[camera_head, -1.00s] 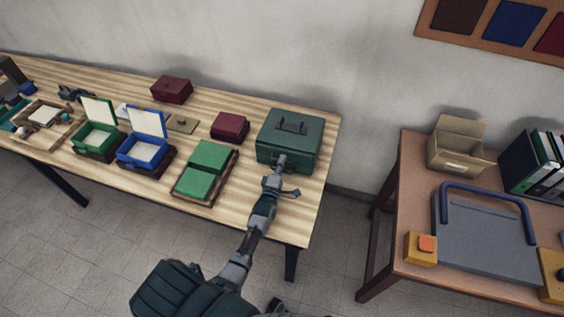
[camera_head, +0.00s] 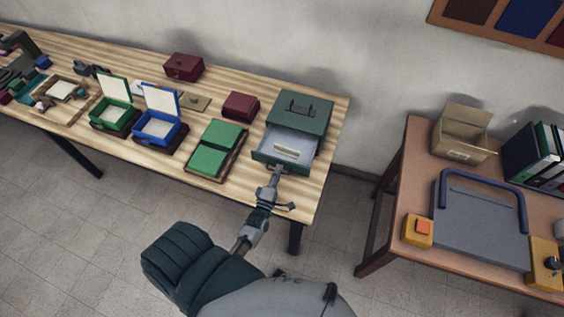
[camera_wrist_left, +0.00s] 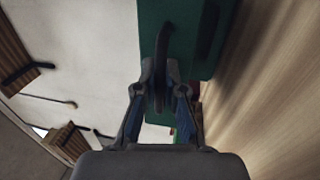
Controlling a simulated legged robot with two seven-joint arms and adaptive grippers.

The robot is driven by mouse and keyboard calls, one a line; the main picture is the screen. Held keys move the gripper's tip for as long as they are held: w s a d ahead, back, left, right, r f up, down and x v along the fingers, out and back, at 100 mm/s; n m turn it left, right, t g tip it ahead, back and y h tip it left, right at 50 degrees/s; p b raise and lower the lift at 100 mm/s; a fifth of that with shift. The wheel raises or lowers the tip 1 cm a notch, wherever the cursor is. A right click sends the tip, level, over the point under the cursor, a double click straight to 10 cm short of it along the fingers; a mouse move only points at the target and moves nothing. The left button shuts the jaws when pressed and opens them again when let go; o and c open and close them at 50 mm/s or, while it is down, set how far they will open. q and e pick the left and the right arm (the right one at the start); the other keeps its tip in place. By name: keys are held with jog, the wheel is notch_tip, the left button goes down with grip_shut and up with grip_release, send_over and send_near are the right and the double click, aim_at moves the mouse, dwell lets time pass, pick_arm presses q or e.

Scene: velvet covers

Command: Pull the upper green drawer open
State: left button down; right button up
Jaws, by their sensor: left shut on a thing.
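The dark green drawer box (camera_head: 302,113) stands near the right end of the striped wooden table, with a handle on its lid. Its drawer (camera_head: 262,158) is pulled out toward me, showing a pale grey inside with a small light-coloured piece in it. My left gripper (camera_head: 277,172) is at the drawer front, shut on its handle. In the left wrist view the fingers (camera_wrist_left: 160,88) close around the dark handle (camera_wrist_left: 162,45) in front of the green front. Any lower drawer is hidden from the head view. My right gripper is out of view.
A green two-panel case (camera_head: 216,149) and a dark red box (camera_head: 241,106) lie left of the drawer box. Blue (camera_head: 160,129) and green (camera_head: 113,115) open boxes stand further left. A brown table (camera_head: 405,182) is at right, past a floor gap.

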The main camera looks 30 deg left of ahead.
pick_arm(q)
jog(key=shift+a+f, duration=0.1)
jog(key=shift+a, duration=0.1)
jog(key=c, duration=1.5)
grip_release()
jog(key=shift+a, duration=0.15)
jog(key=v, duration=1.1)
jog(key=shift+s+d+f, duration=0.15)
jog(key=shift+s+d, duration=0.05)
jog(key=shift+s+a+f, duration=0.1)
jog(key=shift+s, duration=0.2)
